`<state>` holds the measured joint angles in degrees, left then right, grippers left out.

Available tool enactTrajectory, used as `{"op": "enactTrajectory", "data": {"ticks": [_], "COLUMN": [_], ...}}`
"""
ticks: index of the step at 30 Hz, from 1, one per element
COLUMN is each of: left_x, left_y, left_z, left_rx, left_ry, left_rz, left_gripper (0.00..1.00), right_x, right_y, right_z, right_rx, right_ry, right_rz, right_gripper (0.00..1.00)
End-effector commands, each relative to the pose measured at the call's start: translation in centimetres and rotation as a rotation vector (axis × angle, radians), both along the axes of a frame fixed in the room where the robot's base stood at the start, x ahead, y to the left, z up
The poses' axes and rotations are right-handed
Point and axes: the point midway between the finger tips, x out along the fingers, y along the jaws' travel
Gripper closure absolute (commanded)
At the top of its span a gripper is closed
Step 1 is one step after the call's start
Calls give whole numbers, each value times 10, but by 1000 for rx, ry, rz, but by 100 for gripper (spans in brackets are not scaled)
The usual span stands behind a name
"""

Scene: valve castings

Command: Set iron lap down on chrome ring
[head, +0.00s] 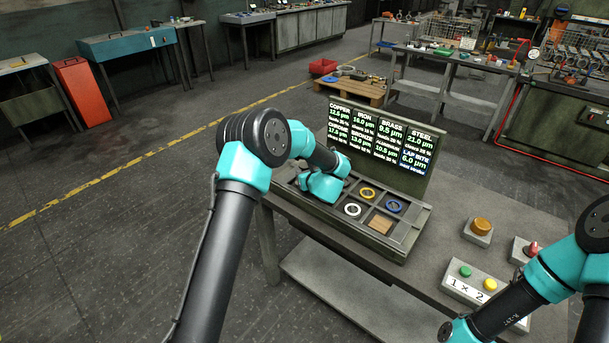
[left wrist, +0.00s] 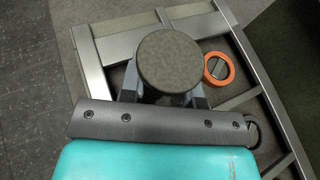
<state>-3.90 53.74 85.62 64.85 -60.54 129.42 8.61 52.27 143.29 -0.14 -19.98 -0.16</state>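My left gripper (left wrist: 168,88) has its fingers on both sides of a round dark grey disc (left wrist: 169,61), which looks like the iron lap. The disc is over the compartments of the tray (left wrist: 91,66). In the head view my left wrist covers the tray's left part and hides the gripper and disc. A pale silvery ring (head: 352,209) lies in a front compartment of the tray; I cannot tell for sure whether it is the chrome ring. In the left wrist view a dark ring (left wrist: 252,134) shows partly at the right, behind the gripper body. My right gripper is out of view.
An orange ring (left wrist: 218,67) lies just right of the disc. A yellow ring (head: 367,193), a blue ring (head: 394,206) and a wooden block (head: 380,223) occupy other compartments. A display panel (head: 378,140) stands behind the tray. Push buttons (head: 480,227) are at the right.

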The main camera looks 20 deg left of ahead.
Motion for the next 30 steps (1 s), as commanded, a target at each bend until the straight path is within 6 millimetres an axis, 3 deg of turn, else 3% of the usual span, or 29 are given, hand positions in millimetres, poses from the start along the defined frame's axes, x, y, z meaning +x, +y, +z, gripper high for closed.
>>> {"op": "enactTrajectory", "data": {"ticks": [8, 20, 30], "left_x": [0, -6, -41], "left_y": [0, -6, -42], "left_z": [-1, 2, 24], "left_rx": [0, -2, -1], "left_ry": [1, 3, 2], "left_rz": [0, -1, -4], "left_gripper": [45, 45, 45], "right_x": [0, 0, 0], "right_y": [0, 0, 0], "right_z": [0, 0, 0], "right_rx": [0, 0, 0], "right_ry": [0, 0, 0], "right_rz": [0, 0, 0], "right_gripper": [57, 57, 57]}}
